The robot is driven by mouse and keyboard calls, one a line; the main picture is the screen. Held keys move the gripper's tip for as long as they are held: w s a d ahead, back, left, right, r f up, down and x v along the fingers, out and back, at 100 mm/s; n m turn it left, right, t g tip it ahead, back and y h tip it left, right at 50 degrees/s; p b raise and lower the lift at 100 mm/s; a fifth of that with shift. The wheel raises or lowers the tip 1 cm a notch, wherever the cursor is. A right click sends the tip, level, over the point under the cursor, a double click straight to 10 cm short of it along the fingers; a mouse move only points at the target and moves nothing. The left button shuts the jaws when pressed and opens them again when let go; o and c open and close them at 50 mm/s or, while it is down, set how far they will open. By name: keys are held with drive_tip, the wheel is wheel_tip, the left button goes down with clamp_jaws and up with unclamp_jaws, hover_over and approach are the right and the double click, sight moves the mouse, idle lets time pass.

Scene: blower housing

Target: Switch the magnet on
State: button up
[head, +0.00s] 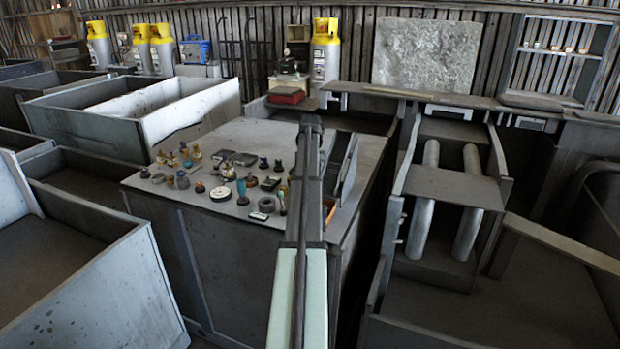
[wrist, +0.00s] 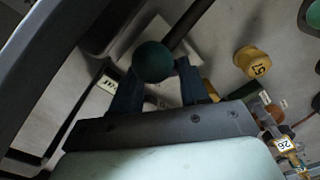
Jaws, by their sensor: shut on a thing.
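In the wrist view, a dark teal ball knob (wrist: 153,62) sits at the end of a dark rod (wrist: 188,22) that runs to the upper right. My gripper (wrist: 154,75) has its two dark fingers on either side of the ball and is shut on it. A pale plate (wrist: 165,37) lies behind the rod, and a small white label (wrist: 109,83) with dark marks is left of the fingers. I cannot read the label or tell the switch's position. In the head view my own arm hides the gripper and the knob.
A yellow knob with a number (wrist: 253,62) stands right of the gripper, with small tagged parts (wrist: 284,145) below it. In the head view, several small parts (head: 222,193) crowd the grey bench top (head: 262,133) left of my arm. A dark upright panel (head: 343,165) stands close on its right.

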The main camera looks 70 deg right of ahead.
drive_tip(key=o, duration=1.1)
drive_tip(key=shift+c, duration=0.2)
wheel_tip(320, 180, up, 14)
drive_tip(key=shift+w+f, duration=0.1)
drive_tip(key=shift+f, duration=0.05)
